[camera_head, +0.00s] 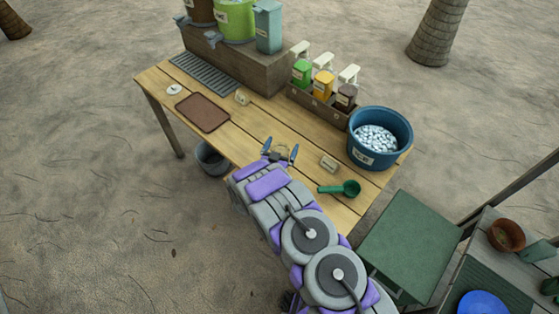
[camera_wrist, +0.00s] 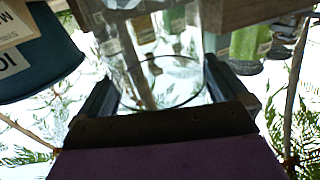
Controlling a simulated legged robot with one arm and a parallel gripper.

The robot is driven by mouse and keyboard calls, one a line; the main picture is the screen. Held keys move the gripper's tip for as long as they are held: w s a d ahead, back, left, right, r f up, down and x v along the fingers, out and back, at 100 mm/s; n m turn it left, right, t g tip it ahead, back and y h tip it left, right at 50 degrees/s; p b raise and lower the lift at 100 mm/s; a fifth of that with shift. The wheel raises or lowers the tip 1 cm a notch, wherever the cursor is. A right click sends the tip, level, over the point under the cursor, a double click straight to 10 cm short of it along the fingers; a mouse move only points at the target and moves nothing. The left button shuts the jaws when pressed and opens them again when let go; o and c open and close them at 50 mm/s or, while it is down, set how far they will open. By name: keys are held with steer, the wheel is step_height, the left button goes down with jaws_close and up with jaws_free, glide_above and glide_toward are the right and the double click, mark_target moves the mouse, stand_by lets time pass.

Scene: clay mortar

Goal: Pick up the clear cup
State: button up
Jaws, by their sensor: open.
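The clear cup (camera_wrist: 150,45) shows large in the wrist view, see-through, with a dark round edge at its lower end. My gripper (camera_wrist: 160,78) is open, with one finger on each side of the cup. I cannot tell whether the fingers touch it. In the head view my gripper (camera_head: 280,152) is over the middle of the wooden table, its two blue fingers spread. The cup is hard to make out there, being transparent and small.
Pump bottles (camera_head: 323,83) stand behind. A brown tray (camera_head: 201,113) lies left. Table between tray and gripper is clear.

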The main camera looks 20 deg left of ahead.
steer(key=shift+a+f, duration=0.1)
steer(key=shift+a, duration=0.25)
steer(key=shift+c, duration=0.6)
steer(key=shift+a, duration=0.25)
steer(key=c, duration=0.3)
steer(key=shift+d, duration=0.4)
steer(key=c, duration=0.7)
steer(key=shift+c, duration=1)
steer(key=shift+a, duration=0.2)
